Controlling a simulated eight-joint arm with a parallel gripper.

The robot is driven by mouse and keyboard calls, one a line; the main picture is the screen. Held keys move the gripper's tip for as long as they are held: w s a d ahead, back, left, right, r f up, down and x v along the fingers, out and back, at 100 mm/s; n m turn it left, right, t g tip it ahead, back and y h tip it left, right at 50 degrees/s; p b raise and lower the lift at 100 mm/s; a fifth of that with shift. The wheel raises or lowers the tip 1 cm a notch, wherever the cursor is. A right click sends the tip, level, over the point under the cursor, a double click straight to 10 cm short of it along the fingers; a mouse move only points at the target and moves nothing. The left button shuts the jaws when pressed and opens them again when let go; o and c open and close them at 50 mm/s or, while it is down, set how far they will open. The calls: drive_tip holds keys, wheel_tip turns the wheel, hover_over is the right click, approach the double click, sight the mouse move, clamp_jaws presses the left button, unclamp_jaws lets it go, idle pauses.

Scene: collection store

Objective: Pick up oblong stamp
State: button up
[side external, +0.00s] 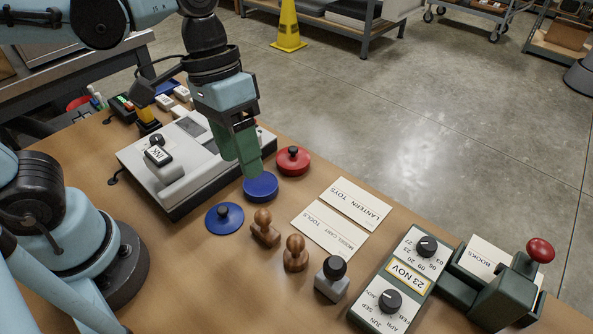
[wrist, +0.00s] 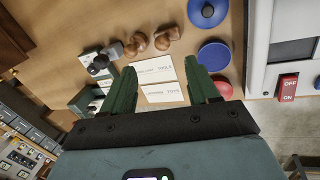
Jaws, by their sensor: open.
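Two brown wooden stamps stand on the table in the side view. The left one (side external: 265,230) has a longer, block-like base and appears to be the oblong stamp; the other (side external: 295,254) has a rounder base. Both also show at the top of the wrist view, as a right stamp (wrist: 166,38) and a left stamp (wrist: 136,44). My gripper (side external: 245,165) points down above and behind the blue pad (side external: 261,188), apart from the stamps. In the wrist view its green fingers (wrist: 162,65) are spread with nothing held between them.
A blue lid (side external: 224,219), a red pad (side external: 293,161) and a grey machine (side external: 175,165) surround my gripper. Label cards (side external: 328,230), a grey dark-knobbed stamp (side external: 331,280), a date dial box (side external: 400,280) and a red-knobbed press (side external: 505,290) lie to the right.

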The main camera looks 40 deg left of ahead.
hover_over(261, 212)
drive_tip(key=a, duration=0.2)
wheel_tip(261, 212, down, 6)
drive_tip(key=shift+x, duration=1.55)
drive_tip(key=shift+w+d+f, duration=0.1)
drive_tip(key=shift+d+f, duration=0.1)
drive_tip(key=shift+f, duration=0.3)
drive_tip(key=shift+w+d+f, duration=0.1)
drive_tip(key=shift+d+f, duration=0.15)
drive_tip(key=shift+f, duration=0.2)
drive_tip(key=shift+c, duration=0.2)
clamp_jaws()
